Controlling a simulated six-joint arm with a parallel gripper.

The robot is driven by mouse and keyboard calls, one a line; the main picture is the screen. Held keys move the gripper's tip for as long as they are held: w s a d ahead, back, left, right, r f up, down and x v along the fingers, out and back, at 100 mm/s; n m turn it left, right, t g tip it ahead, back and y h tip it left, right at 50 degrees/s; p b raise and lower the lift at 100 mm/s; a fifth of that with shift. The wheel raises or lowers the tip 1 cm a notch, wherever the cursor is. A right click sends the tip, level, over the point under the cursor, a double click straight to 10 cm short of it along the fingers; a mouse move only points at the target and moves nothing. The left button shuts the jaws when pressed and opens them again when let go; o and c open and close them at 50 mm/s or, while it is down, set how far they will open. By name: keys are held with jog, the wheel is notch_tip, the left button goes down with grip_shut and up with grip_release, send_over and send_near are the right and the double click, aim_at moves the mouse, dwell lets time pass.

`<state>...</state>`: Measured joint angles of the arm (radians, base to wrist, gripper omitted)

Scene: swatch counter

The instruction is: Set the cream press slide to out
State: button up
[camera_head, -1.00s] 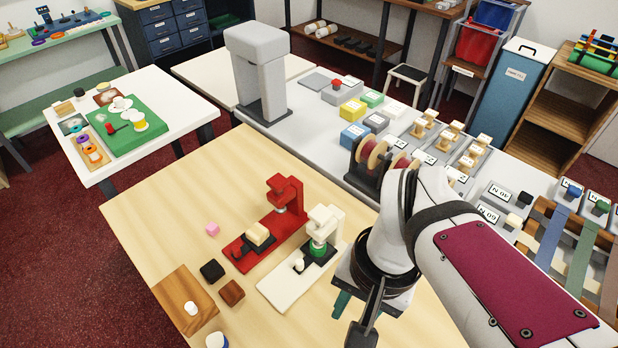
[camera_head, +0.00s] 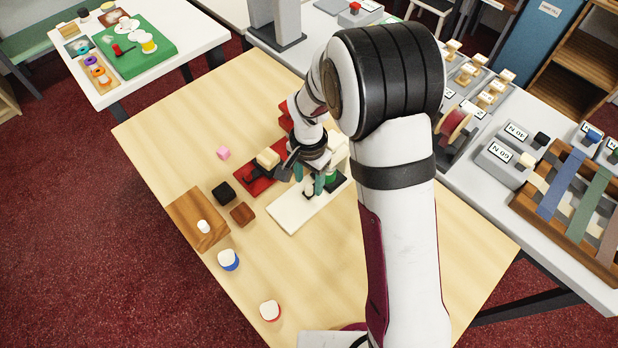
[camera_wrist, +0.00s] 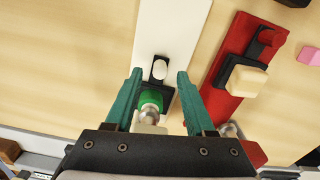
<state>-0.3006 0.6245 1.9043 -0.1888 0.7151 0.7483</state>
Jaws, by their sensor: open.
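The cream press (camera_head: 290,212) has a long pale base; its upright is partly hidden by my arm in the head view. Its dark slide (camera_head: 335,184) carries a green round piece, which in the wrist view (camera_wrist: 151,99) sits close to the press head. A white knob (camera_wrist: 159,70) stands on the slide's front end, with bare base (camera_wrist: 172,25) beyond it. My gripper (camera_wrist: 160,74) is open. Its teal fingers are on either side of the knob, with visible gaps in the wrist view; the height over the knob is hard to tell.
The red press (camera_wrist: 238,80) with a cream block (camera_wrist: 247,80) stands close beside the cream press. A black block (camera_head: 223,193), a brown block (camera_head: 242,214), a pink cube (camera_head: 223,153) and a wooden board (camera_head: 190,225) lie on the table. The table's front right is bare.

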jog(key=shift+f, duration=1)
grip_shut()
dwell(0.7)
